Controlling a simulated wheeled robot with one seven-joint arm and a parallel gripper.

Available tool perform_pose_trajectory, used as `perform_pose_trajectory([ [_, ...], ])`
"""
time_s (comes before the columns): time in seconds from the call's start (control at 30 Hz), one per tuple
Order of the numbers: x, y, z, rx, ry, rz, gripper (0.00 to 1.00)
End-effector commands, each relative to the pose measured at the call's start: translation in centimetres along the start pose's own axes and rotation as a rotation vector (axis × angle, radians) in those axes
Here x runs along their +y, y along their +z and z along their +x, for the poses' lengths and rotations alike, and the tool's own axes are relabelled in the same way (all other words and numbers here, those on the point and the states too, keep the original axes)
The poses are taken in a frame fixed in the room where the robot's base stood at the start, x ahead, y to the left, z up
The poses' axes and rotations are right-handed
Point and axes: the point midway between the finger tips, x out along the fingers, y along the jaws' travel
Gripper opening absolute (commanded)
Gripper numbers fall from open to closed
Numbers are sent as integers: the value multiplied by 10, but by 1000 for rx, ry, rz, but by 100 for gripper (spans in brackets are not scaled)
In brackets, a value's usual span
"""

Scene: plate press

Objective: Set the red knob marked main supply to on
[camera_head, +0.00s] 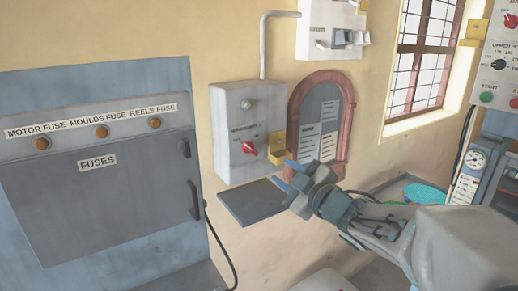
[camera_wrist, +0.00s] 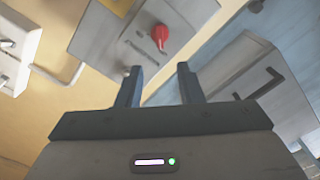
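The red knob (camera_head: 250,147) is on the front of a grey wall box (camera_head: 230,110), below a small round fitting. Lettering above the knob is too small to read surely. The knob also shows in the wrist view (camera_wrist: 160,36), beyond my fingertips and roughly between their lines. I cannot tell its on or off position. My gripper (camera_head: 285,174) is below and right of the knob in the head view, apart from it. In the wrist view my gripper (camera_wrist: 159,82) has its two blue fingers spread, with nothing between them.
A yellow block (camera_head: 276,148) sticks out at the box's right edge, close to my fingers. A dark flat shelf (camera_head: 252,202) is below the box. A fuse cabinet (camera_head: 100,190) stands left. An arched framed board (camera_head: 322,120) hangs to the right.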

Motion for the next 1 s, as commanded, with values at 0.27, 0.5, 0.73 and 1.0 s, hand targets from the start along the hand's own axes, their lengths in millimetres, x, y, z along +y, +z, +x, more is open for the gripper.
perform_pose_trajectory([
  [0.27,1,-1,38,3,-2,3,34],
  [0.5,0,-1,81,2,-2,5,34],
  [0.73,0,-1,116,2,-1,4,34],
  [1.0,0,0,134,0,1,2,34],
])
